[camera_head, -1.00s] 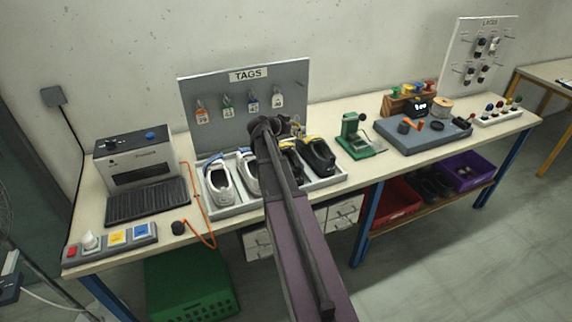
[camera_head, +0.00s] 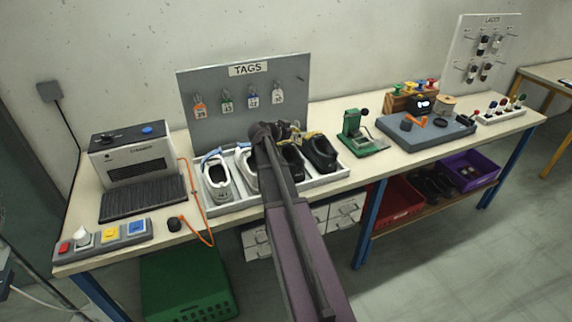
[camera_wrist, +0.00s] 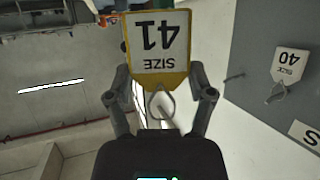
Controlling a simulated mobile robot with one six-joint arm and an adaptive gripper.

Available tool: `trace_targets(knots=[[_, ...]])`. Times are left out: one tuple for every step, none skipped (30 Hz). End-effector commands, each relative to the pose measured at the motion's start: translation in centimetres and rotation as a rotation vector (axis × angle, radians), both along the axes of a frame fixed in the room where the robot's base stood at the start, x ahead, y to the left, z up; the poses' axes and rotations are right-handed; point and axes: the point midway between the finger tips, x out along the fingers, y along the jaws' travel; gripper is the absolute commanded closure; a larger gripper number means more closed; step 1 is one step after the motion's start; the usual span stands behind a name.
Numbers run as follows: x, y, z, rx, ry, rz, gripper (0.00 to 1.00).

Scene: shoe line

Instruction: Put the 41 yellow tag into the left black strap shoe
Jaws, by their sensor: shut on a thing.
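My gripper (camera_wrist: 160,88) is shut on the 41 tag (camera_wrist: 158,45), a white tag with a yellow border that shows upside down in the wrist view. In the head view my arm mostly hides the gripper (camera_head: 285,132), which is above the back of the shoe tray. The left black strap shoe (camera_head: 291,158) sits in the tray, partly hidden by my arm. The right black shoe (camera_head: 319,153) is beside it with its opening visible. The tag is apart from both shoes.
The grey tray (camera_head: 225,208) also holds two white shoes, the leftmost (camera_head: 217,182) clear of my arm. The TAGS board (camera_head: 215,85) stands behind with several tags hanging. A green press (camera_head: 355,130) stands right of the tray; an orange cable (camera_head: 190,190) lies left.

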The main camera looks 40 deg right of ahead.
Motion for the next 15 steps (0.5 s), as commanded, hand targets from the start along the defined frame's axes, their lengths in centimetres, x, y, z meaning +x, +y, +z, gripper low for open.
trace_targets(knots=[[-0.01,-0.02,-0.51,0.0,0.0,0.0,0.55],[-0.01,-0.02,-0.61,0.0,0.0,0.0,0.55],[-0.02,-0.02,-0.72,0.0,0.0,0.0,0.55],[-0.02,-0.03,-0.78,0.0,0.0,0.0,0.55],[-0.02,-0.03,-0.82,0.0,0.0,0.0,0.55],[-0.02,-0.03,-0.87,0.0,0.0,0.0,0.55],[-0.02,-0.04,-0.88,0.0,0.0,0.0,0.55],[-0.03,-0.04,-0.89,0.0,0.0,0.0,0.55],[-0.02,-0.04,-0.89,0.0,0.0,-0.001,0.55],[-0.03,-0.05,-0.88,0.0,0.0,-0.001,0.55],[-0.03,-0.05,-0.88,0.0,0.0,-0.001,0.55],[-0.03,-0.06,-0.87,0.0,0.0,-0.001,0.55],[-0.03,-0.06,-0.86,0.0,0.0,-0.001,0.55],[-0.04,-0.06,-0.86,0.0,0.0,-0.001,0.55],[-0.04,-0.07,-0.85,0.0,0.0,-0.001,0.55]])
